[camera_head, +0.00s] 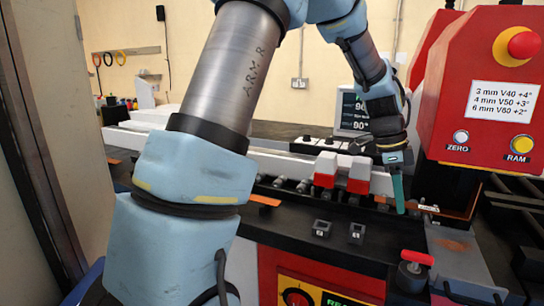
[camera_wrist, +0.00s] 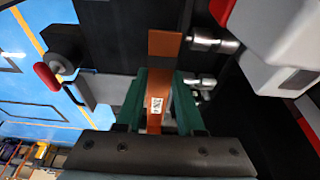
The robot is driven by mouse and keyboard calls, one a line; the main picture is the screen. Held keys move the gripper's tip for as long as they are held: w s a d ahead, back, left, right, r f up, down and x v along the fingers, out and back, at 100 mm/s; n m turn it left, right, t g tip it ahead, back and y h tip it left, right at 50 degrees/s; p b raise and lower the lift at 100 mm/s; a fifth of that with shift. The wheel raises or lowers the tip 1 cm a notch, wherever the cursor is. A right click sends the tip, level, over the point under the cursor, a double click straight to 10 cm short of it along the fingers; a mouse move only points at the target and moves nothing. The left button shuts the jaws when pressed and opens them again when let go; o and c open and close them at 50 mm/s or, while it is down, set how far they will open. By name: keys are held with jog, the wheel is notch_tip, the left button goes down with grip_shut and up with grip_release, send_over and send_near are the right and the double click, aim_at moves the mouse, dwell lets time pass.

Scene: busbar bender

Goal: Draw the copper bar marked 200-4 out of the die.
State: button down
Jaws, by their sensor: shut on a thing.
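In the wrist view, a flat copper bar (camera_wrist: 165,48) lies lengthwise between the two green fingers of my gripper (camera_wrist: 158,97). My gripper is shut on it. A white label (camera_wrist: 157,104) sits on the bar between the fingers, but its marking is too small to read surely. The far end of the bar reaches past the fingertips beside metal pins (camera_wrist: 212,42). Whether the bar touches the die is unclear.
A red control box (camera_head: 480,90) with a stop button stands right of my gripper. Red and white blocks (camera_head: 325,170) stand left of it. A red-handled clamp (camera_head: 416,258) is in front. Another copper strip (camera_head: 265,200) lies on the bed further left.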

jog(key=shift+s+a+b, duration=0.35)
jog(key=shift+s+a, duration=0.35)
jog(key=shift+s, duration=0.75)
jog(key=shift+s+a+b, duration=0.35)
jog(key=shift+s+a, duration=0.3)
jog(key=shift+s, duration=0.8)
jog(key=shift+s+a+b, duration=0.35)
jog(key=shift+s+a, duration=0.35)
jog(key=shift+s, duration=0.75)
jog(key=shift+r, duration=0.1)
notch_tip(320, 180, up, 5)
jog(key=p, duration=0.4)
